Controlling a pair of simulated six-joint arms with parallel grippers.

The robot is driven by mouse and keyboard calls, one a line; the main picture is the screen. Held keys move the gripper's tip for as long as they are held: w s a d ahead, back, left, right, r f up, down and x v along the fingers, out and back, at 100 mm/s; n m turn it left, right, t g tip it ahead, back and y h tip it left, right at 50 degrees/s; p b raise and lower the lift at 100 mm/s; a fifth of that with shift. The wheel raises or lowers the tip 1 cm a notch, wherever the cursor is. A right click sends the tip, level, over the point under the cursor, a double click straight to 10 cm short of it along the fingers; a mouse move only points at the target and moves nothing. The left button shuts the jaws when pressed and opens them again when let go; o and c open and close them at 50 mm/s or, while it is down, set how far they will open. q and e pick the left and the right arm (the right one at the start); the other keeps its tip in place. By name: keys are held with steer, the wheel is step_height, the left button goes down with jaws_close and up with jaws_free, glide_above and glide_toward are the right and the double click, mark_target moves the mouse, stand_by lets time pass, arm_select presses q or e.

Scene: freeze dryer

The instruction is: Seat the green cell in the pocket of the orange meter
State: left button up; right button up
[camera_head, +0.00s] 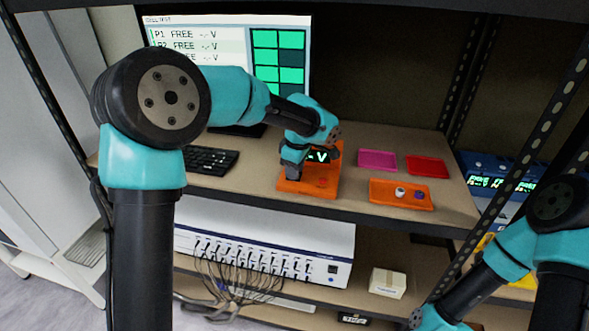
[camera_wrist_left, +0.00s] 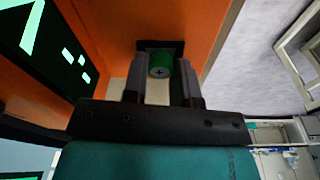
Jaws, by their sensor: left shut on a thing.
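The orange meter (camera_head: 329,181) stands on the upper shelf, with a lit display near its top. My left gripper (camera_head: 291,172) is at its left part. In the left wrist view, my left gripper (camera_wrist_left: 160,75) is shut on the green cell (camera_wrist_left: 160,66), whose end with a plus mark faces the camera. The dark square pocket (camera_wrist_left: 175,46) shows in the meter's orange face right beside the cell. I cannot tell whether the cell has entered the pocket. The cell is hidden in the head view.
An orange tray (camera_head: 383,196) with a white and a purple cell lies right of the meter. Pink (camera_head: 377,159) and red (camera_head: 427,167) trays lie behind it. A keyboard (camera_head: 209,160) and a monitor (camera_head: 157,46) reading P1 FREE and P2 FREE are at left.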

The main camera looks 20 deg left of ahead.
mark_target(302, 179)
arm_select(q)
steer(key=shift+s+f, duration=0.15)
steer(key=shift+f, duration=0.5)
steer(key=o, duration=1)
steer(key=shift+c, duration=0.5)
steer(key=shift+r, duration=0.25)
steer(key=shift+o, duration=0.4)
steer(key=shift+r, duration=0.4)
step_height(302, 179, up, 17)
steer(key=d, duration=0.2)
steer(key=shift+r, duration=0.15)
steer(key=shift+d, duration=0.1)
